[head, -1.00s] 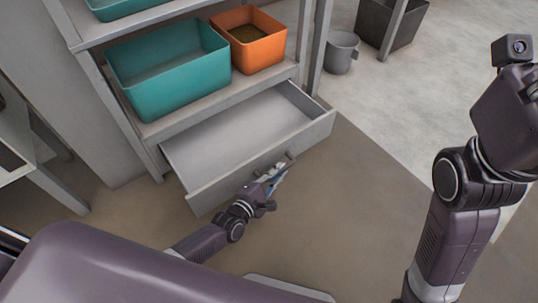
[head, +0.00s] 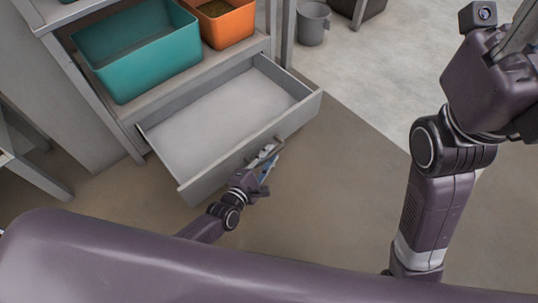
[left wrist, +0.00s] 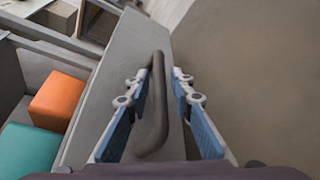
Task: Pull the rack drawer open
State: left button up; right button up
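The rack drawer (head: 249,152) is a grey, empty drawer low in the rack, and it stands well out of its frame. Its bar handle (left wrist: 158,95) is on the front panel, which also shows in the left wrist view (left wrist: 112,85). My left gripper (head: 268,161) is at the handle. In the left wrist view its two blue-padded fingers (left wrist: 160,78) stand apart, one on each side of the bar, with a visible gap on the right side. My right gripper (head: 520,38) is raised at the upper right, partly cut off, away from the drawer.
A teal bin (head: 140,62) and an orange bin (head: 226,24) sit on the shelf above the drawer. A grey bucket (head: 313,24) stands on the floor beyond a rack post. The brown floor (head: 325,190) before the drawer is clear.

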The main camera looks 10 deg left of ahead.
pick_arm(q)
jog(key=shift+o, duration=0.4)
notch_tip(320, 180, up, 10)
dwell(0.5)
dwell(0.4)
